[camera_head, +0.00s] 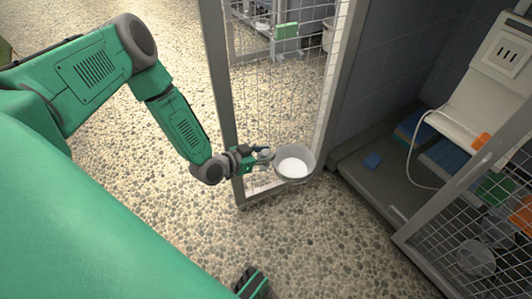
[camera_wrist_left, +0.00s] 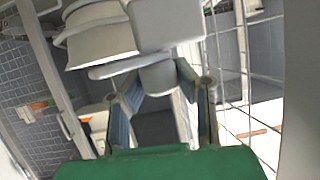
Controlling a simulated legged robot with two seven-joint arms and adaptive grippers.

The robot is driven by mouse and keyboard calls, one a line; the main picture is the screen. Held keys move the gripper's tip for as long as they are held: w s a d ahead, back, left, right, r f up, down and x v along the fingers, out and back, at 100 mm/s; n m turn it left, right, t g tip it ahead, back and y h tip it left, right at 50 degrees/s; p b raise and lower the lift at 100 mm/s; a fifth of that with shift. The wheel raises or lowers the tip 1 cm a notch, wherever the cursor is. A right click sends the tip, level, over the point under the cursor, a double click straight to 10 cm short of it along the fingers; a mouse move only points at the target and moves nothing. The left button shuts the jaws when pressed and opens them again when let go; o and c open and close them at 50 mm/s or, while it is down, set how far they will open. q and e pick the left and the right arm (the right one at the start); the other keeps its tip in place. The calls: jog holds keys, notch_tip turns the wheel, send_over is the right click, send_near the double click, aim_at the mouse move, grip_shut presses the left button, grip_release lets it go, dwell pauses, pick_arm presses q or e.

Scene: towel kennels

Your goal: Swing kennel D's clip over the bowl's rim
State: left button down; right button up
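The pale round bowl (camera_head: 294,162), white inside, sits in the head view at the lower part of a mesh kennel door, by the door's grey frame. Part of the bowl also shows at the top of the left wrist view (camera_wrist_left: 98,42). My left gripper (camera_head: 265,156) is right beside the bowl, on its left. In the left wrist view a grey clip (camera_wrist_left: 168,22) with a rounded end reaches down between the two fingertips (camera_wrist_left: 158,80). The fingers stand apart on either side of it; whether they press on it cannot be told. No kennel letter is readable. My right gripper does not show clearly.
The mesh door (camera_head: 270,110) stands upright beside my left forearm. A second mesh gate (camera_head: 470,235) is at the lower right. A grey platform (camera_head: 375,185) holds blue items and a white cable. The pebbled floor (camera_head: 320,250) in front is mostly clear.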

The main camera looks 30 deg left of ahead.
pick_arm(q)
jog(key=shift+s+n+t+y+p, duration=0.1)
jog(key=shift+n+t+y+p, duration=0.2)
jog(key=shift+n+y+p, duration=0.55)
jog(key=n+y+p, duration=0.1)
jog(key=n+y, duration=0.1)
jog(key=y, duration=0.1)
jog(key=shift+d+n, duration=0.1)
jog(key=shift+n, duration=0.15)
jog(key=n+y+p, duration=0.1)
jog(key=n+y, duration=0.1)
jog(key=y, duration=0.1)
jog(key=shift+n, duration=0.4)
jog(key=n+g+y+p, duration=0.1)
jog(key=n+y, duration=0.1)
jog(key=y, duration=0.1)
jog(key=shift+n+g, duration=0.3)
jog(key=shift+n, duration=0.1)
jog(key=n+g+y, duration=0.2)
jog(key=n+y, duration=0.1)
jog(key=shift+n+g+y, duration=0.3)
jog(key=shift+y, duration=0.05)
jog(key=n+g+y+b, duration=0.1)
jog(key=n+g, duration=0.1)
jog(key=n+g+y+b, duration=0.1)
jog(key=n+g, duration=0.1)
jog(key=shift+n+g+y, duration=0.3)
